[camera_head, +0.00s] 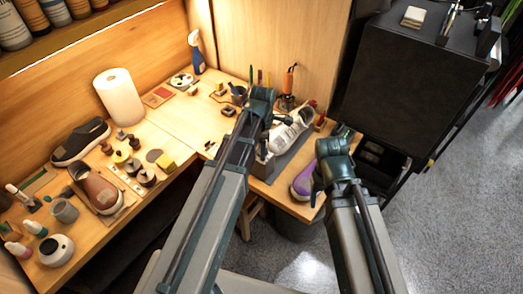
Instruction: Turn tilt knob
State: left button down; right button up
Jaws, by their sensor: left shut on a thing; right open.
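A white sneaker (291,133) sits tilted on a grey stand (268,168) at the right end of the workbench. My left gripper (280,119) is at the stand's upper left side, close beside the sneaker. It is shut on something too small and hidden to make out. I cannot pick out the tilt knob clearly. My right gripper (317,181) is open, at the bench's right end, in front of the stand and beside a purple shoe (301,184). My arms hide part of the stand and bench.
A dark shoe (80,142), a brown shoe (98,190), a paper roll (119,97) and several small items cover the left bench. A black cabinet (405,85) stands right.

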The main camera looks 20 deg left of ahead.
pick_arm(q)
jog(key=n, duration=0.3)
jog(key=shift+n, duration=0.4)
jog(key=c, duration=0.6)
grip_release()
jog(key=shift+o, duration=0.2)
jog(key=m, duration=0.4)
jog(key=shift+m, duration=0.3)
